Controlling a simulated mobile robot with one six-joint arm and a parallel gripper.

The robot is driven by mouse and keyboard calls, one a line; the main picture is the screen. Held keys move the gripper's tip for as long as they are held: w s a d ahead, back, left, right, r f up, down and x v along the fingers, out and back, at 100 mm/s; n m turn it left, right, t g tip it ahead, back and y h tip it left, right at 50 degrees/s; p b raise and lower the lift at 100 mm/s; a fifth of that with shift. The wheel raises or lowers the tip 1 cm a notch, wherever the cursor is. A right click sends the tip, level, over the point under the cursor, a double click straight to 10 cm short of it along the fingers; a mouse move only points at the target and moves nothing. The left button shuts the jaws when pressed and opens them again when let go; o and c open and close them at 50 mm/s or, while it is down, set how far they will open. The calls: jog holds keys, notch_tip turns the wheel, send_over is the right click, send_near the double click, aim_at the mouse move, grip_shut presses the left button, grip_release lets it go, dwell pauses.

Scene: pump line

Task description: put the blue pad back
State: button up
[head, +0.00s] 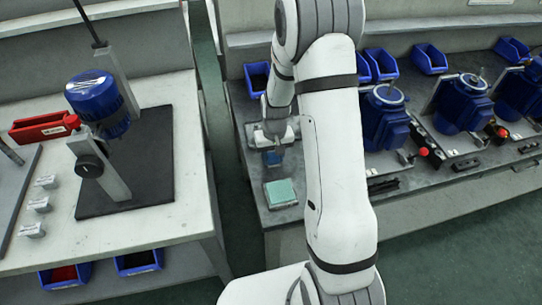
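My gripper (272,150) points down over the front left corner of the right bench. A small dark blue block, which I take to be the blue pad (272,159), shows right at the fingertips, and the fingers look shut on it. I cannot tell whether its underside touches the bench. A teal pad (280,191) lies on a grey square base just in front of the gripper, near the bench's front edge. My arm hides part of the bench to the right.
Blue motor pumps (384,115) stand along the right bench (415,185), with blue bins (430,58) behind. An open blue bin (257,77) sits behind my gripper. The left bench (190,130) holds another pump (97,97) and a red bin (44,128). A floor gap separates the benches.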

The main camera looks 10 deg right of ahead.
jog(key=o, duration=0.5)
jog(key=shift+c, duration=0.2)
notch_tip(320, 180, up, 11)
jog(key=s+r+t, duration=0.1)
jog(key=s+r, duration=0.6)
jog(key=s, duration=0.3)
jog(key=s+r+t, duration=0.1)
jog(key=s+r, duration=0.5)
jog(key=s, duration=0.5)
jog(key=shift+a+r+p, duration=0.3)
jog(key=shift+r+p, duration=0.05)
jog(key=shift+p, duration=0.05)
